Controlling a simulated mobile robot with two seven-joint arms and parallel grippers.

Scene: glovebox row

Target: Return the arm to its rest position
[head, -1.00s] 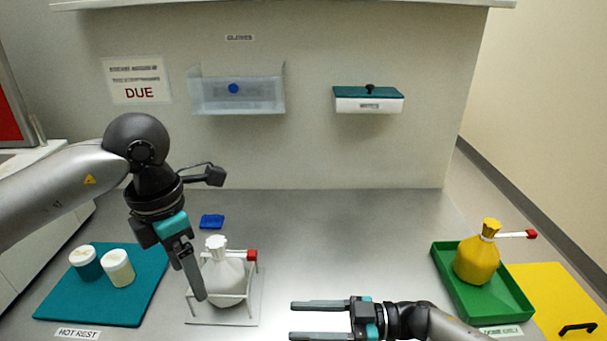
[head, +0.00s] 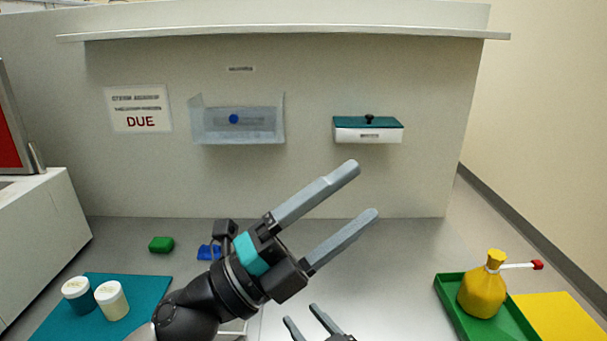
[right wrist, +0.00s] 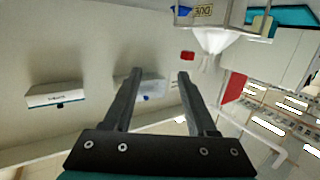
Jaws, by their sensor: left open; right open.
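My left gripper (head: 361,192) is large in the head view, its arm rising from the bottom left. Its two long grey fingers are open and empty, pointing up and right in front of the wall. My right gripper (head: 301,314) shows small at the bottom edge, open, its fingers pointing up and left. Its open fingers also show in the right wrist view (right wrist: 158,75), with nothing between them. The white bag (right wrist: 218,40) in its rack shows in the right wrist view; in the head view my left arm hides it.
A white jar (head: 112,300) and a teal jar (head: 77,294) stand on a teal mat (head: 150,290) at left. Green (head: 161,244) and blue (head: 206,253) blocks lie behind. A yellow bag (head: 483,292) sits in a green tray (head: 450,300) at right. The middle right counter is clear.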

